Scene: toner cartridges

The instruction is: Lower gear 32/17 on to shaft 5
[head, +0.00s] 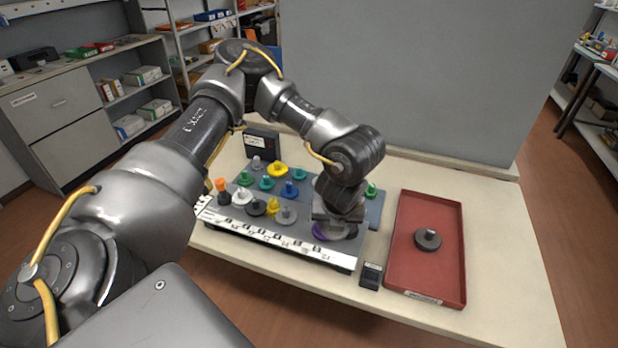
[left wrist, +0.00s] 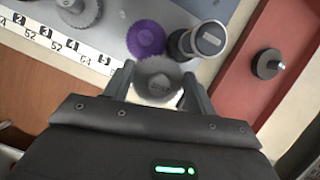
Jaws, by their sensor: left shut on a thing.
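In the left wrist view my left gripper (left wrist: 158,88) is shut on a grey toothed gear (left wrist: 158,72), held between its two fingers. A number on the gear is too small to read. A purple gear (left wrist: 146,38) lies just beyond it, close to its rim. A dark post with a grey top (left wrist: 205,40) stands beside them to the right. In the head view my left gripper (head: 338,222) points down over the right front part of the grey board (head: 365,220), and the purple gear (head: 322,232) shows by it. The held gear's underside and any shaft below it are hidden. My right gripper is not in view.
Several coloured gears and knobs, such as a yellow one (head: 278,170), stand on the board's left part. A numbered white strip (head: 275,237) runs along its front. A red tray (head: 400,270) with a dark gear (head: 428,239) lies right. A small dark block (head: 371,275) sits between.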

